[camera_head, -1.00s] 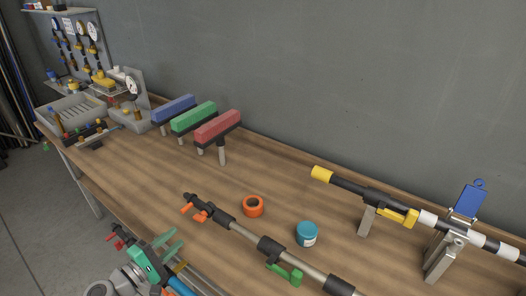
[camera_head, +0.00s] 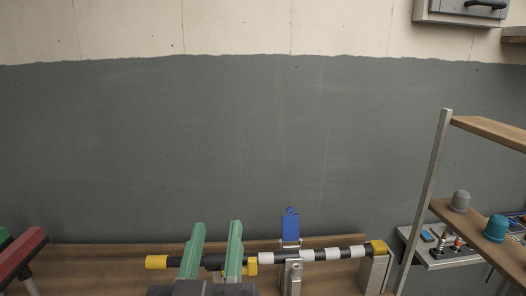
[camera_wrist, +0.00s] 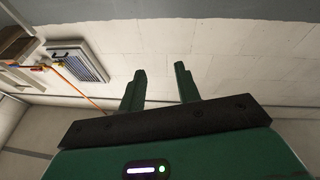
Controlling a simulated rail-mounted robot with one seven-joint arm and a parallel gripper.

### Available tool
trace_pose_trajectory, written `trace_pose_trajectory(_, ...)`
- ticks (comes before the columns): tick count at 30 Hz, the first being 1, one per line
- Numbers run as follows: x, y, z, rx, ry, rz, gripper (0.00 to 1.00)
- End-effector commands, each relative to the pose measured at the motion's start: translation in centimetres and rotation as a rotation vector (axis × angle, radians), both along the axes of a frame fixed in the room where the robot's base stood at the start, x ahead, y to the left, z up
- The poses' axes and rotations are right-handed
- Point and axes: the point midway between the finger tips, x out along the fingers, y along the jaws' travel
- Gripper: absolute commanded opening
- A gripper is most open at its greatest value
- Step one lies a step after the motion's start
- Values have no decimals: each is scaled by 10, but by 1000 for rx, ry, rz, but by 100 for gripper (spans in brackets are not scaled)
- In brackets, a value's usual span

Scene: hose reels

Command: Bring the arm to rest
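My gripper (camera_head: 215,226) shows at the bottom of the head view, its two green fingers pointing up and spread apart with nothing between them. In the wrist view the fingers (camera_wrist: 160,70) are also apart and empty, with the pale wall behind them. In the head view the gripper stands in front of a black and white banded rod (camera_head: 328,254) with yellow ends, hiding part of it. Whether they touch cannot be told, but the wrist view shows no rod at the fingers.
A blue tag (camera_head: 290,226) stands at the rod's metal support. A red block (camera_head: 20,256) is at the lower left. A shelf rack (camera_head: 440,175) with grey and teal caps stands at the right. The dark wall (camera_head: 260,150) above the bench is clear.

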Motion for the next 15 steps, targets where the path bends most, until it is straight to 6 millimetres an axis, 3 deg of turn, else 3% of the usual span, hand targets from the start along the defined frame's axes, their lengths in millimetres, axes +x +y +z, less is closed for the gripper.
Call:
trace_pose_trajectory(1,-23,-33,26,56,-80,-8,33)
trace_pose_trajectory(3,-62,-73,59,125,-198,-7,33)
trace_pose_trajectory(5,-97,-98,91,165,-291,-2,33)
trace_pose_trajectory(6,-89,-90,136,162,-272,8,33)
trace_pose_trajectory(15,-86,-87,292,166,-261,16,33)
